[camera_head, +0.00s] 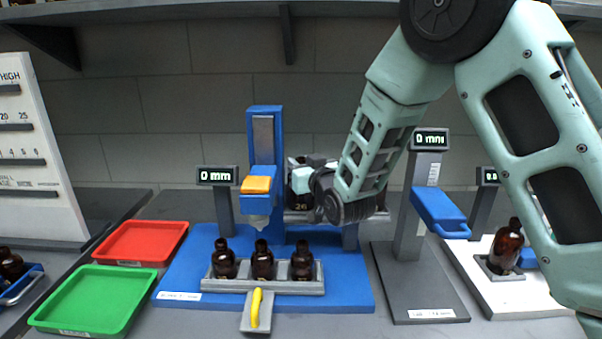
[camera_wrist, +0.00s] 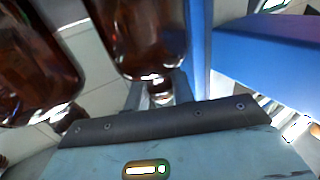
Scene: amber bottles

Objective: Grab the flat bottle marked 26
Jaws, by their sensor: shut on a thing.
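The dark amber bottle marked 26 (camera_head: 301,206) is at the back centre of the head view, behind the blue station. It is largely hidden by my gripper (camera_head: 306,184), which is shut on it. In the wrist view, an amber bottle (camera_wrist: 140,38) with its neck towards my gripper's dark bar fills the upper middle. A second amber bottle (camera_wrist: 32,62) is beside it on the left.
Three amber bottles (camera_head: 262,262) stand in a grey holder with a yellow handle (camera_head: 256,308) in front. A blue column (camera_head: 265,140) stands close left of my gripper. Red (camera_head: 140,243) and green (camera_head: 92,300) trays lie left. A grey gauge stand (camera_head: 408,215) is right.

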